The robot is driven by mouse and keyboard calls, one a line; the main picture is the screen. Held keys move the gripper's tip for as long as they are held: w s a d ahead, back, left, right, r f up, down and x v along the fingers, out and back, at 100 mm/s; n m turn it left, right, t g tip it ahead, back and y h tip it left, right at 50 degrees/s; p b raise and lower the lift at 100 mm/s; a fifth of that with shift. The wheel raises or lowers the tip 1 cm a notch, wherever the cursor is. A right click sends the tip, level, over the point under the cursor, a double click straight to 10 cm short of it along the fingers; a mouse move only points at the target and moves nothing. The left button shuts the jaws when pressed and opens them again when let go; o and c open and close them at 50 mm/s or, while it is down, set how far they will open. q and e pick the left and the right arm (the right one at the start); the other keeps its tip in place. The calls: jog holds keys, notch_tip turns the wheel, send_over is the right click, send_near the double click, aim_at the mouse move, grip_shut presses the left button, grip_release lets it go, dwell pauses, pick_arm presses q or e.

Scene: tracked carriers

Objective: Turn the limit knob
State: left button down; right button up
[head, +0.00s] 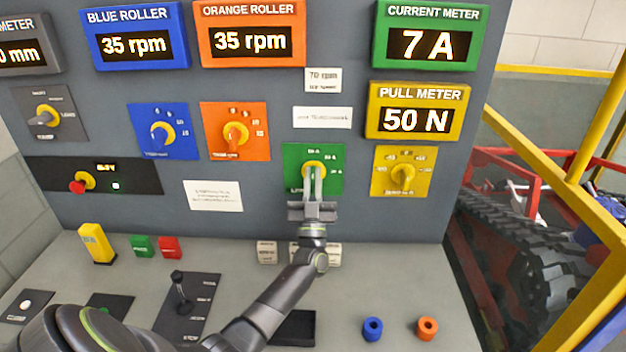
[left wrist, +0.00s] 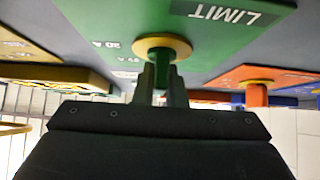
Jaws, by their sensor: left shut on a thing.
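In the left wrist view the green plate carries the word LIMIT, and the knob (left wrist: 162,46) shows at upper middle. My left gripper (head: 313,185) reaches up to the knob from below, and its fingers are shut on it. The fingers hide part of the knob, so its pointer direction is unclear. The left gripper (left wrist: 163,75) also shows in the wrist view. My right gripper is in neither view.
A yellow knob plate (head: 387,188) is close on the right and an orange one (head: 222,116) on the left. The current meter (head: 428,42) reads 7 A; the pull meter (head: 414,115) reads 50 N. A lever (head: 181,290) and blue and orange rings stand on the desk.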

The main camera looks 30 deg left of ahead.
aim_at(313, 187)
pick_arm(q)
jog(key=c, duration=1.7)
grip_release()
jog(key=shift+f+h, duration=0.2)
jog(key=shift+h, duration=0.1)
jog(key=shift+o, duration=1.1)
jog(key=shift+s+d+r, duration=0.1)
jog(key=shift+r, duration=0.1)
jog(key=b+v, duration=0.1)
jog(key=v, duration=0.1)
jog(key=b+v, duration=0.1)
jog(key=v, duration=0.2)
jog(key=shift+w+f, duration=0.2)
jog(key=shift+f, duration=0.05)
jog(key=s+d+b, duration=0.1)
jog(key=s+d, duration=0.5)
jog(key=s, duration=0.4)
jog(key=shift+s+r, duration=0.15)
jog(key=shift+s, duration=0.15)
jog(key=shift+d, duration=0.15)
